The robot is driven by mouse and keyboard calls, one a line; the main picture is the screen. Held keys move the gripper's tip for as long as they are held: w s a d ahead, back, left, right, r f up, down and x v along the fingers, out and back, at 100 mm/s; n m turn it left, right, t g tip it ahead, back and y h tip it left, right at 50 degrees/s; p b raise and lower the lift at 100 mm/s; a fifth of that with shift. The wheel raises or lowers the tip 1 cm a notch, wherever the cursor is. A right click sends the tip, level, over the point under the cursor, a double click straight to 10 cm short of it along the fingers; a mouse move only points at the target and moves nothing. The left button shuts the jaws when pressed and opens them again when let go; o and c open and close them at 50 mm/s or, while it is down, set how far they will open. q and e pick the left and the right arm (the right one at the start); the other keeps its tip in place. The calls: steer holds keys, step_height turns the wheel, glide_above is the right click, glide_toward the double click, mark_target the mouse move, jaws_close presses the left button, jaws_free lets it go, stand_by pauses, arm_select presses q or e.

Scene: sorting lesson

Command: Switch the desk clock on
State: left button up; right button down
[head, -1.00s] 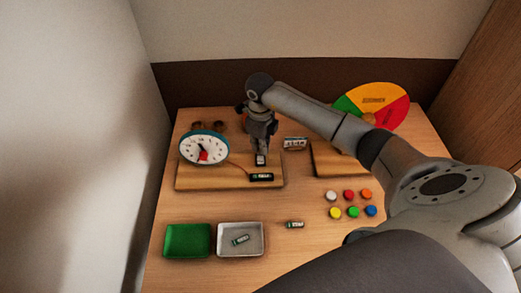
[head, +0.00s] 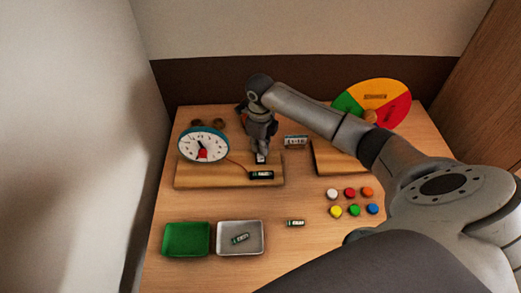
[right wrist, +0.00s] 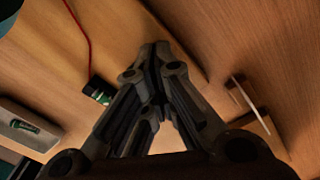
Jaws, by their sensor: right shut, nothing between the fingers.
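A small white box with dark digits, which looks like the desk clock (head: 295,141), stands at the back of the table, right of my right gripper (head: 261,158). My right gripper points down over the right part of a wooden board (head: 215,178). It is shut and empty; its closed fingertips also show in the right wrist view (right wrist: 157,50). The gripper hides what lies directly under its tips, and I cannot tell whether they touch it. A black holder with a battery (head: 262,175) lies just in front. My left gripper is out of view.
A round dial (head: 203,145) stands on the board's left, wired to the holder. A green tray (head: 187,240) and a white tray (head: 240,249) with a battery are in front. A loose battery (head: 296,223), several coloured discs (head: 350,193) and a colour wheel (head: 374,100) are further right.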

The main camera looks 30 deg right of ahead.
steer(key=shift+s+f+b, duration=0.1)
steer(key=shift+f+b, duration=0.25)
steer(key=shift+f, duration=0.15)
stand_by(0.3)
steer(key=shift+r+p, duration=0.7)
steer(key=shift+r, duration=0.15)
steer(key=shift+r+p, duration=1.75)
steer(key=shift+r, duration=0.95)
